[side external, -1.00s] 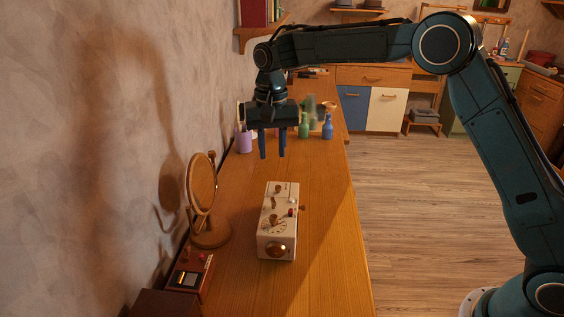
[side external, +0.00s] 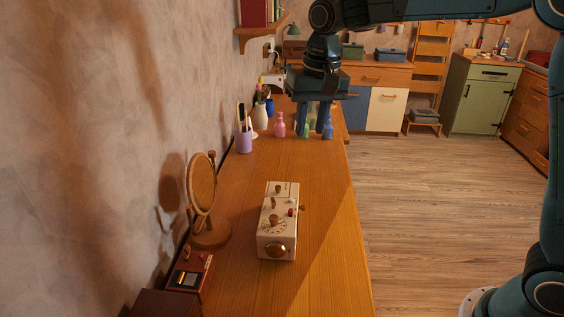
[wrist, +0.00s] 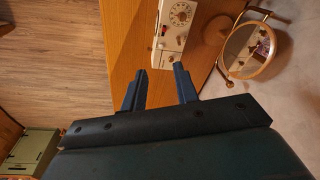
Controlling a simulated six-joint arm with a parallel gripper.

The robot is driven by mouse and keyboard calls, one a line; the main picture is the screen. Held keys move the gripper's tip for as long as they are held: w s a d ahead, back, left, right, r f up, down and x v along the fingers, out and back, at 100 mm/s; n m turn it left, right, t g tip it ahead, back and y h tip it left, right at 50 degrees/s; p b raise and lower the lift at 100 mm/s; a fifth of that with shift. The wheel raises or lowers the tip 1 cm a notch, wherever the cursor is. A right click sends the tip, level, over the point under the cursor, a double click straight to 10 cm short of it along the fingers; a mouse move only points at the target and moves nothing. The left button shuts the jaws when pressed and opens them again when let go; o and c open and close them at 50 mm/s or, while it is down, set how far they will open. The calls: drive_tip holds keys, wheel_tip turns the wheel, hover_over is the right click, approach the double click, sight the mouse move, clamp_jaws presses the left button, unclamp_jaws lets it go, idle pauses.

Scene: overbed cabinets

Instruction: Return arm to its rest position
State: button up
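My gripper (side external: 313,120) hangs fingers down above the far part of the wooden desk in the side view. In the wrist view my gripper (wrist: 158,76) shows two blue fingers spread apart with nothing between them. My arm reaches in from the right, along the top of the side view. The white box with knobs and a dial (side external: 278,222) sits on the desk, apart from the gripper, and also shows ahead of the fingers in the wrist view (wrist: 176,27).
A round mirror (side external: 202,190) stands by the wall. A purple pen cup (side external: 244,140), a white vase (side external: 260,117) and small bottles (side external: 280,126) stand at the desk's far end. A wall shelf (side external: 262,32) juts out at upper left. Open floor (side external: 440,220) lies right of the desk.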

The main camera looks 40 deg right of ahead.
drive_tip(key=s+d+r+n+t, duration=0.1)
drive_tip(key=s+d+r, duration=0.1)
drive_tip(key=s, duration=0.5)
drive_tip(key=s+d+r+n+t, duration=0.1)
drive_tip(key=s+d+r, duration=0.1)
drive_tip(key=s, duration=0.6)
drive_tip(key=s+f+n+t, duration=0.1)
drive_tip(key=s+f, duration=0.1)
drive_tip(key=s, duration=0.4)
drive_tip(key=s+d+f+n+t, duration=0.1)
drive_tip(key=s+f, duration=0.2)
drive_tip(key=s, duration=0.4)
drive_tip(key=shift+d, duration=0.2)
